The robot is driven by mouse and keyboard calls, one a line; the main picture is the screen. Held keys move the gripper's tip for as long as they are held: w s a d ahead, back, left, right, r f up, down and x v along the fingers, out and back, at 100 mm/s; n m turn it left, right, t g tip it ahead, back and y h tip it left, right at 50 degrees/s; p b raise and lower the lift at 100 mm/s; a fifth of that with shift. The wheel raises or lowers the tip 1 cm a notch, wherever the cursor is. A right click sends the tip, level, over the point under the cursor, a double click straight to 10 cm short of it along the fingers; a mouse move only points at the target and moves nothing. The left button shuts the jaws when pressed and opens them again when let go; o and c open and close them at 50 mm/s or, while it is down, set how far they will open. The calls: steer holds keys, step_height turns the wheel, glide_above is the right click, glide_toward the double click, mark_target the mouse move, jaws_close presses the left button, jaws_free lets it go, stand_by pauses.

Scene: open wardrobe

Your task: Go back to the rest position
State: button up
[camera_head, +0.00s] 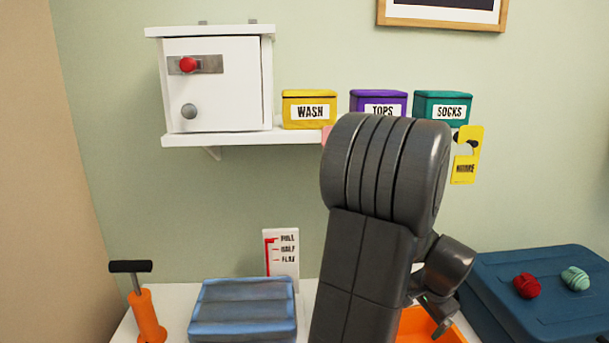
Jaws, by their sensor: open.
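My arm, dark grey, rises in the middle of the head view and bends over at the top. My gripper (433,309) is at the arm's lower right, small and partly hidden behind the arm. It is over or in front of an orange container (448,334). The gripper is open, and nothing shows between its fingers.
A shelf (235,139) holds a white box with a red knob (226,85) and yellow (310,96), purple (378,97) and teal (442,98) bins.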

steer(key=shift+s+r+p, duration=0.1)
steer(key=shift+r+p, duration=0.45)
steer(key=shift+r, duration=0.7)
steer(key=shift+f, duration=0.15)
